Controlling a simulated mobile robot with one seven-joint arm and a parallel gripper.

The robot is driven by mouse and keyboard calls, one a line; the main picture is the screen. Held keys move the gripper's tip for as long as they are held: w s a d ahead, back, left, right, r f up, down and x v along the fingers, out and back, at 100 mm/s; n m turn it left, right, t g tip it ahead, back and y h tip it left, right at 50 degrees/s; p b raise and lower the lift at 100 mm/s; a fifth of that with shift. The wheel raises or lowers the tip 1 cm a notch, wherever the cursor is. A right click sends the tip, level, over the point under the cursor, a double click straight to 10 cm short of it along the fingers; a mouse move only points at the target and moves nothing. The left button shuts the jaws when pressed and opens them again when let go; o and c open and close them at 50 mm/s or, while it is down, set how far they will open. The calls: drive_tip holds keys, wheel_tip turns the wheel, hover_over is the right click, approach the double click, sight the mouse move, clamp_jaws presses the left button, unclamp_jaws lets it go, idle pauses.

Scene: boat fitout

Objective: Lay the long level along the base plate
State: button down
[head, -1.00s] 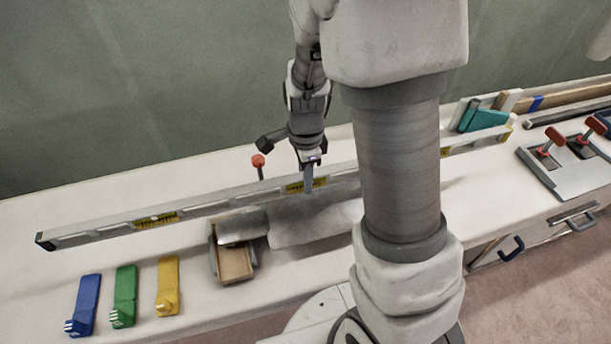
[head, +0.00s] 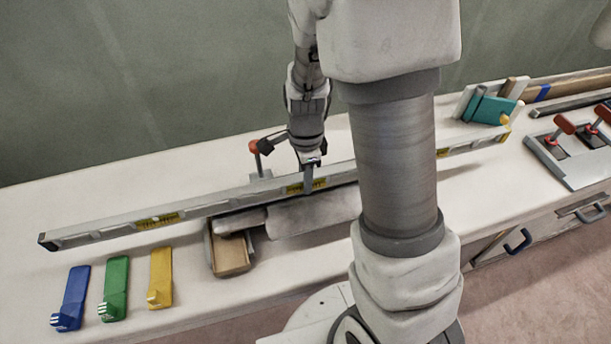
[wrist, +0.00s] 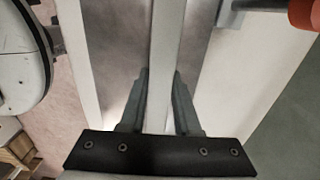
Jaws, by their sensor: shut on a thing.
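The long level (head: 225,204) is a silver bar with yellow vial windows, running lengthwise along the bench. My gripper (head: 309,182) is shut on it near its middle, and the level looks raised over the bench. In the wrist view the level (wrist: 167,35) passes between my two fingers (wrist: 160,90). A grey metal plate, apparently the base plate (head: 305,217), lies under and in front of the level; it also shows on both sides of the bar in the wrist view (wrist: 118,45). My arm hides part of the level and the plate's right end.
A red-handled clamp (head: 254,147) stands just behind the level. An open wooden box (head: 230,261) sits at the plate's left end. Blue (head: 71,298), green (head: 115,288) and yellow (head: 160,277) tools lie front left. Red-handled clamps (head: 564,124) stand at right.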

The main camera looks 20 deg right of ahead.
drive_tip(key=c, duration=0.5)
unclamp_jaws()
drive_tip(key=shift+c, duration=0.2)
wheel_tip(320, 180, up, 18)
drive_tip(key=p, duration=0.5)
drive_tip(key=s+r+n+t+p, duration=0.4)
drive_tip(key=s+r+n, duration=1)
drive_tip(key=n, duration=0.4)
drive_tip(key=shift+r+t, duration=0.4)
drive_tip(key=shift+t, duration=0.4)
